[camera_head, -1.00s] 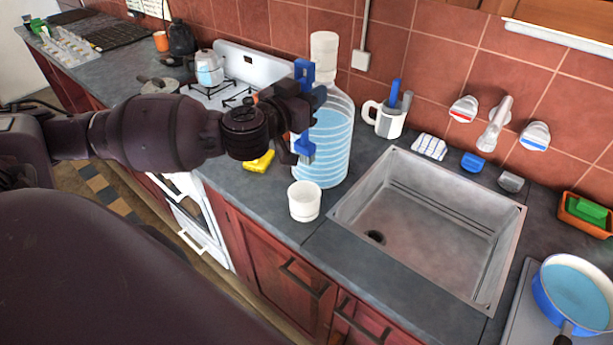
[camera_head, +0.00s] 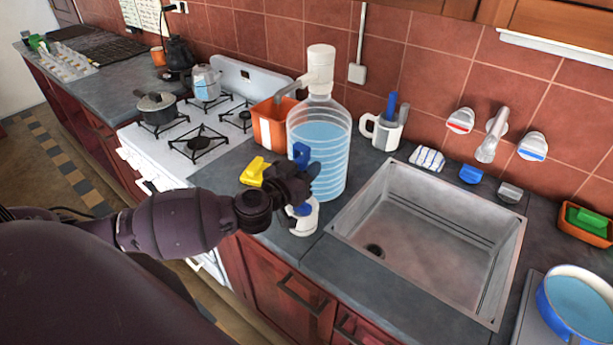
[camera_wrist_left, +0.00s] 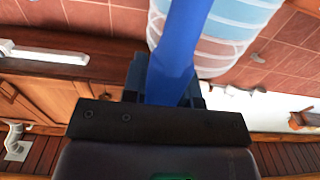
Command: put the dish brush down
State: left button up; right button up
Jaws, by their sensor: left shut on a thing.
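The dish brush (camera_head: 301,154) is blue and shows above and below my left gripper (camera_head: 302,182) in the head view. My left gripper is shut on it and hides its middle. The brush's blue handle (camera_wrist_left: 178,55) runs upward from between the jaws in the left wrist view. My right gripper is not in view.
The water bottle (camera_head: 331,150) with a pump stands behind the gripper. A yellow object (camera_head: 255,172) and an orange container (camera_head: 271,125) are to the left. The sink (camera_head: 440,225) lies to the right. A mug with utensils (camera_head: 385,130) stands behind the sink.

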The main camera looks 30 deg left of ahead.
pick_arm(q)
jog(key=shift+f, duration=1.2)
jog(key=o, duration=0.9)
jog(key=s, duration=1.2)
jog(key=s+d+f+m+h, duration=0.3)
jog(key=d+f+h, duration=0.1)
jog(key=d+f, duration=0.25)
jog(key=s+f+n+g+y, duration=0.1)
jog(key=s+f+g, duration=0.1)
jog(key=f, duration=0.3)
jog(key=s+a+f+n+g+y, duration=0.1)
jog(key=s+f+g+y, duration=0.1)
jog(key=f, duration=0.2)
jog(key=s+a+f+n+g+y, duration=0.1)
jog(key=s+f+g+y, duration=0.1)
jog(key=f, duration=0.3)
jog(key=shift+a+f, duration=0.2)
jog(key=shift+f, duration=0.1)
